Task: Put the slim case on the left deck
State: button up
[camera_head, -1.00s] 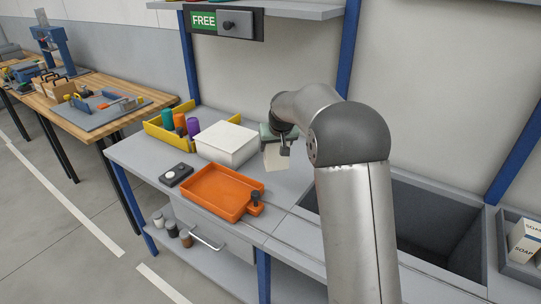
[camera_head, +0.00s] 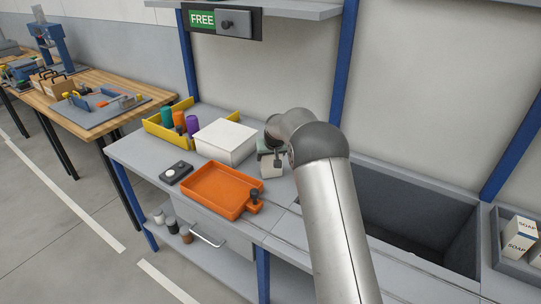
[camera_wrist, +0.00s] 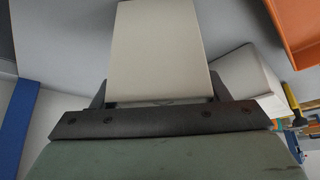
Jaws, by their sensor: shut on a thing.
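The slim case (camera_head: 271,168) is a flat cream-white box held at the end of my arm, low over the left deck (camera_head: 138,150). My gripper (camera_head: 271,154) is shut on it. In the wrist view the slim case (camera_wrist: 160,50) reaches out from between the jaws (camera_wrist: 155,104). The left deck is the grey worktop left of the dark sink-like well. In the head view my gripper is just right of the white box and behind the orange tray. I cannot tell whether the case's lower end touches the deck.
The orange tray (camera_head: 208,190), white box (camera_head: 225,142), yellow bin (camera_head: 160,130) with several cylinders, and a dark button block (camera_head: 176,173) occupy the deck. A deep dark well (camera_head: 405,215) lies right of it. A shelf with a FREE sign (camera_head: 202,18) hangs above.

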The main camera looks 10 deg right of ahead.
jog(key=shift+f, duration=0.25)
jog(key=o, duration=1.2)
jog(key=shift+r, duration=0.1)
jog(key=shift+r, duration=0.35)
jog(key=b+v, duration=0.2)
jog(key=v, duration=1)
jog(key=s+g, duration=0.2)
jog(key=s, duration=1.3)
jog(key=s+f+g, duration=0.1)
jog(key=s, duration=1.5)
jog(key=s+f+g+p, duration=0.1)
jog(key=s+g, duration=0.1)
jog(key=s, duration=1.3)
jog(key=shift+s+f+g, duration=0.25)
jog(key=shift+s+g, duration=0.05)
